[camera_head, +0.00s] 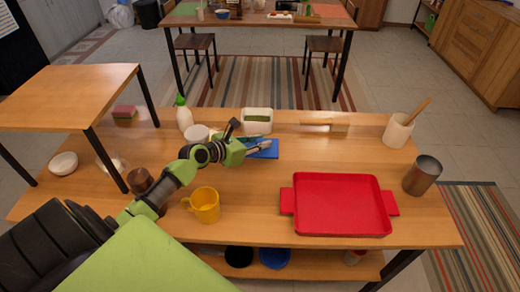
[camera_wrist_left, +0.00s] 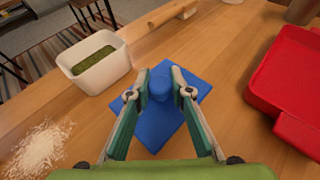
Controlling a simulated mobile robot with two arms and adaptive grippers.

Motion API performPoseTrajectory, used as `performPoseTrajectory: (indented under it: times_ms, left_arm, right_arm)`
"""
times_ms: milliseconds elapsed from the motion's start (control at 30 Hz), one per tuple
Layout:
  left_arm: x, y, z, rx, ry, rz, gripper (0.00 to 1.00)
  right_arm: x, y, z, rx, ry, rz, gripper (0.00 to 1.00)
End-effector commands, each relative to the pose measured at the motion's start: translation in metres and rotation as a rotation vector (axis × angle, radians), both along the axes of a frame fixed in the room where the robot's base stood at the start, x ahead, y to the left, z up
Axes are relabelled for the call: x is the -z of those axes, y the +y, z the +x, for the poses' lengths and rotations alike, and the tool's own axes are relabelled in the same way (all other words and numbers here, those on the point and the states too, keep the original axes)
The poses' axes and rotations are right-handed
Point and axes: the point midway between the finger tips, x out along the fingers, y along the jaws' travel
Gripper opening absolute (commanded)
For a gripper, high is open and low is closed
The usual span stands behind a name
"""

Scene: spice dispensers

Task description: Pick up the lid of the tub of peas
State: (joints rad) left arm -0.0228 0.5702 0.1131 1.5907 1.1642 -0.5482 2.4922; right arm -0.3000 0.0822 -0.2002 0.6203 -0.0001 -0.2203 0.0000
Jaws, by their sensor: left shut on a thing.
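The tub of peas (camera_head: 257,121) is a white rectangular tub, open at the top, with green contents. In the left wrist view the tub (camera_wrist_left: 100,72) stands at the upper left. The blue lid (camera_head: 267,150) is a flat square with a round knob, lying apart from the tub on its near side. My left gripper (camera_head: 262,146) is shut on the knob of the lid. In the left wrist view the fingers (camera_wrist_left: 163,82) close on both sides of the knob, and the blue plate (camera_wrist_left: 150,135) shows below them. I cannot tell whether the lid touches the table.
A red tray (camera_head: 342,206) lies to the right, with a metal cup (camera_head: 422,175) beyond it. A yellow mug (camera_head: 203,205) stands near the front. A green-capped bottle (camera_head: 184,114) is left of the tub. A wooden-handled tool (camera_head: 324,123) lies at the back. White grains (camera_wrist_left: 38,150) show left.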

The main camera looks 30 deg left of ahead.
Motion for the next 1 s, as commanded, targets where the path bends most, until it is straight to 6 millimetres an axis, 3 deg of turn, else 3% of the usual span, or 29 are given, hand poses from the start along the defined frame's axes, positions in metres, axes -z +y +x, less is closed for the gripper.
performPoseTrajectory:
  times_ms: [100, 200, 600, 1000]
  left_arm:
    - [-0.034, 0.017, 0.022, -0.003, -0.012, 0.002, 0.00]
    - [-0.054, 0.032, 0.040, -0.005, -0.008, 0.002, 0.00]
    - [-0.080, 0.071, 0.090, -0.003, -0.004, -0.001, 0.00]
    - [-0.088, 0.081, 0.103, -0.001, -0.002, 0.001, 0.00]
  right_arm:
    - [0.002, 0.000, -0.001, 0.000, 0.002, 0.000, 0.40]
    - [0.007, 0.000, -0.002, 0.001, 0.002, 0.001, 0.40]
    - [0.024, 0.004, -0.001, 0.002, 0.002, 0.004, 0.40]
    - [0.027, 0.004, -0.001, 0.002, 0.001, 0.004, 0.40]
